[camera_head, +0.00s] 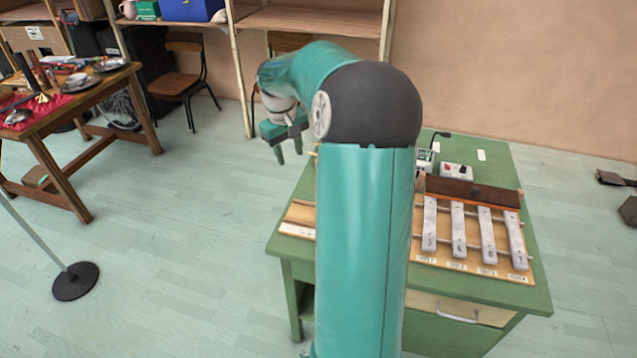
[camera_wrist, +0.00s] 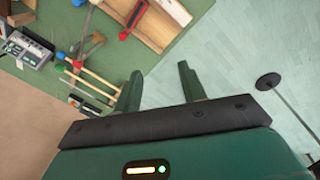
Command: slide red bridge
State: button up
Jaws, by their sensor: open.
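My gripper (camera_head: 289,152) hangs near the left edge of the green table in the head view, fingers pointing down. In the wrist view my gripper (camera_wrist: 160,78) is open, with nothing between its fingers. In the head view my arm hides this part of the table; only a pale wooden edge (camera_head: 300,216) shows.
The green table (camera_head: 484,152) also holds numbered pale bars (camera_head: 457,228) on a board, a control box (camera_wrist: 27,50) and mallets with a red head (camera_wrist: 78,64) and a blue head (camera_wrist: 60,55). A floor stand's black base (camera_head: 75,281) stands left, with open floor around it.

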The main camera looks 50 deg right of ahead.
jog(key=s+d+f+m+y, duration=0.1)
jog(key=s+d+f, duration=0.15)
jog(key=d, duration=0.35)
jog(key=s+d+f, duration=0.2)
jog(key=d+f, duration=0.1)
jog(key=d, duration=0.3)
jog(key=shift+m, duration=0.3)
jog(key=f, duration=1.4)
jog(key=shift+w+d+f, duration=0.1)
jog(key=shift+w+f, duration=0.05)
jog(key=shift+w, duration=0.05)
grip_shut()
